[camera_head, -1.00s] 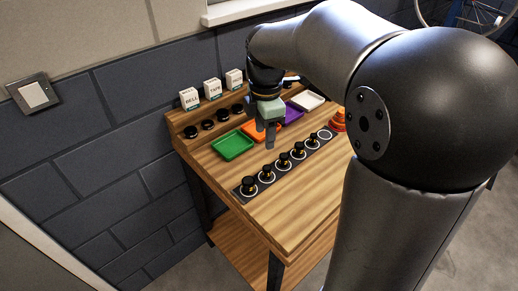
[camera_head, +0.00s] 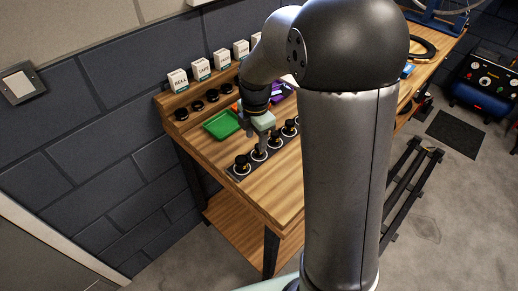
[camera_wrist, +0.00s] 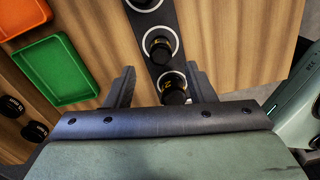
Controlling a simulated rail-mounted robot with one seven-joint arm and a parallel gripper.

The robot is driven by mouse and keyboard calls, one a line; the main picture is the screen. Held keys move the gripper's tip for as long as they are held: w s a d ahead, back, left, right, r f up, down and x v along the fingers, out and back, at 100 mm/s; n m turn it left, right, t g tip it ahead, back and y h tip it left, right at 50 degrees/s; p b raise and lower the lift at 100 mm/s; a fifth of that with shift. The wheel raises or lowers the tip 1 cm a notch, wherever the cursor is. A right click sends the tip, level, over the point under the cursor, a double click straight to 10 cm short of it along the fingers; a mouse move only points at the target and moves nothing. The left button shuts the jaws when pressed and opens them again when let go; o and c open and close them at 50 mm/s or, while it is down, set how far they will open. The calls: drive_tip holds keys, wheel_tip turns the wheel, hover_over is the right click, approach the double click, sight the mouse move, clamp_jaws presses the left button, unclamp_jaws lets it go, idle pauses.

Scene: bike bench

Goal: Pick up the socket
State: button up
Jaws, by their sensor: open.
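Several black sockets with yellow markings stand upright in white rings on a dark strip (camera_head: 234,175). Nearest the front is one socket (camera_head: 241,163). In the wrist view, one socket (camera_wrist: 160,48) stands just beyond the fingertips and another socket (camera_wrist: 172,88) sits between the fingers, nearer the right one and partly hidden by my gripper's body. The frames do not show which socket is meant. My gripper (camera_head: 260,137) is open and empty, pointing down over the strip; its fingers also show in the wrist view (camera_wrist: 160,75).
A green tray (camera_head: 221,124) and an orange tray (camera_wrist: 22,12) lie left of the strip. Labelled white boxes (camera_head: 178,81) and black round pieces (camera_head: 182,114) line the bench's back shelf. The wooden bench top (camera_head: 265,190) is clear in front.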

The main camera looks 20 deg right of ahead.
drive_tip(key=f, duration=0.3)
drive_tip(key=d+f+p, duration=0.1)
drive_tip(key=f, duration=0.1)
drive_tip(key=shift+w, duration=0.1)
clamp_jaws()
drive_tip(key=shift+a, duration=0.1)
drive_tip(key=shift+r, duration=0.15)
